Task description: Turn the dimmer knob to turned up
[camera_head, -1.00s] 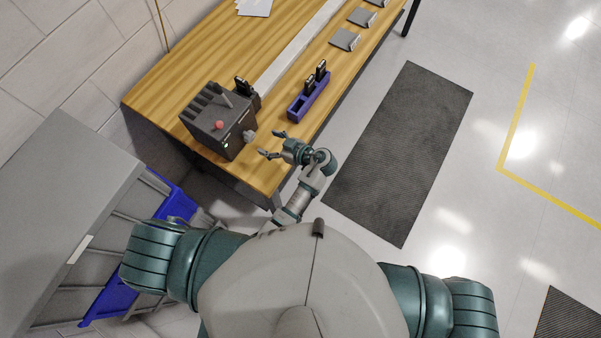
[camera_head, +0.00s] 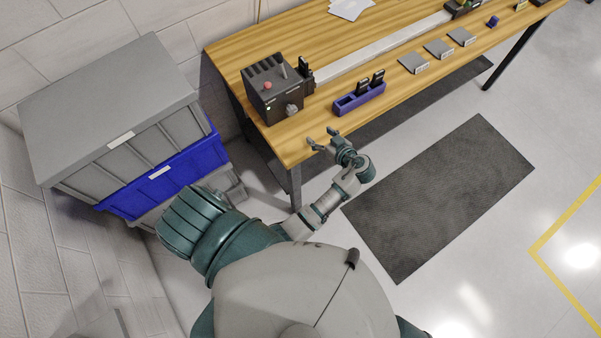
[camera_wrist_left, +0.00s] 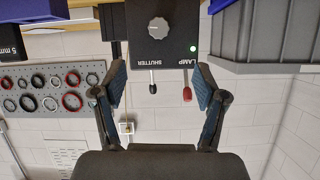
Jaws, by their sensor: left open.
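The dimmer knob (camera_head: 291,110) is a small grey round knob on the front of a dark control box (camera_head: 258,99) at the table's near left corner. In the left wrist view the knob (camera_wrist_left: 158,28) shows pale with a pointer mark, above the upside-down labels SHUTTER and LAMP. My left gripper (camera_head: 322,138) is open and empty by the table's front edge, apart from the knob and to its lower right. In the left wrist view its two fingers are spread, with the knob beyond them and between their lines. My right gripper is not in view.
A black lever (camera_wrist_left: 153,88), a red lever (camera_wrist_left: 187,94) and a green light (camera_wrist_left: 193,49) are on the box near the knob. A purple holder (camera_head: 360,99) with black items stands right of the box. Grey and blue bins (camera_head: 150,165) stand left of the table.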

